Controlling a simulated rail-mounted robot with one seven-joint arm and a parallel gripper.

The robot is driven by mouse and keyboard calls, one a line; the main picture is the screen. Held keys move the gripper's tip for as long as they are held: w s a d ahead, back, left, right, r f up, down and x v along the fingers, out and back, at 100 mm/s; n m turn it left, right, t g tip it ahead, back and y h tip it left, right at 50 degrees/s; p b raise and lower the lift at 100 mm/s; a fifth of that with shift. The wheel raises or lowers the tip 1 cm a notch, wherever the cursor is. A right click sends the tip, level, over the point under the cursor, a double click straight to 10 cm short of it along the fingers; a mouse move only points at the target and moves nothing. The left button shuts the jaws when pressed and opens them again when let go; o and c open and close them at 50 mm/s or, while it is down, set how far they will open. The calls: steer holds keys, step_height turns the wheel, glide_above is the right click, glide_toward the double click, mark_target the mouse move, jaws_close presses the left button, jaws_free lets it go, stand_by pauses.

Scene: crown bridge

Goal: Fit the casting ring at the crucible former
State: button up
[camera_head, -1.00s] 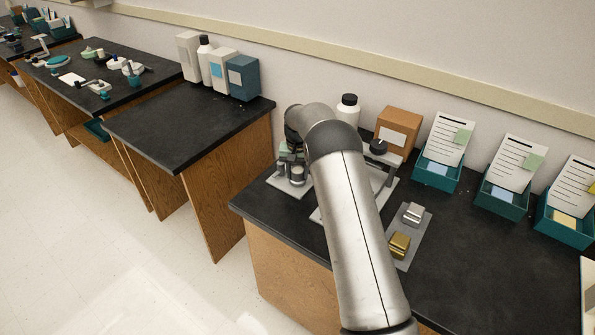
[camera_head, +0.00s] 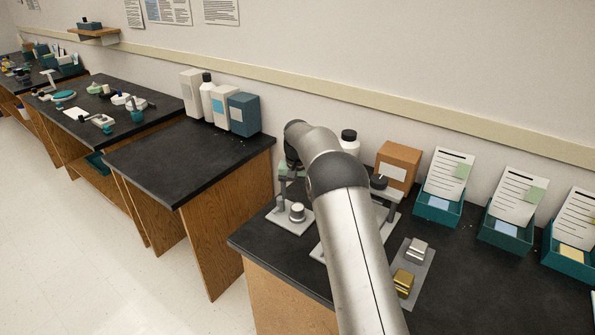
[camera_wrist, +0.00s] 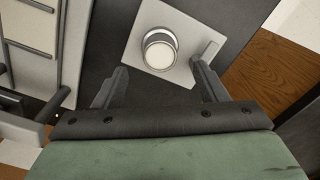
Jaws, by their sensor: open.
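A short metal cylinder with a pale round top, which looks like the casting ring (camera_wrist: 160,50), stands upright on a light grey plate (camera_wrist: 180,74) in the wrist view. A darker round collar shows around its lower part; I cannot tell the crucible former apart from it. The ring also shows in the head view (camera_head: 297,211), on the plate at the bench's left end. My gripper (camera_wrist: 160,67) is open and empty, its two fingers apart on either side below the ring in the picture. In the head view my gripper (camera_head: 291,171) is above the plate, partly hidden by my arm.
A small post (camera_head: 281,202) rises from the same plate. A larger stand (camera_head: 381,207) is just right, partly behind my arm. A grey mat (camera_head: 421,262) holds a silver block (camera_head: 417,245) and a gold block (camera_head: 403,281). Teal trays (camera_head: 438,209) line the back.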

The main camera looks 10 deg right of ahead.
mark_target(298, 207)
step_height(298, 207, up, 11)
steer(key=shift+f, duration=0.2)
stand_by(0.3)
steer(key=s+r+n, duration=0.1)
steer(key=s+r, duration=0.2)
steer(key=s, duration=0.6)
steer(key=s+r, duration=0.3)
steer(key=s, duration=0.6)
steer(key=s+f+n, duration=0.1)
steer(key=s+f, duration=0.3)
steer(key=s, duration=1)
steer(key=s+f+n, duration=0.1)
steer(key=s+f, duration=0.2)
steer(key=s, duration=1.1)
steer(key=shift+a+f, duration=0.25)
steer(key=shift+f, duration=0.15)
steer(key=shift+c, duration=0.4)
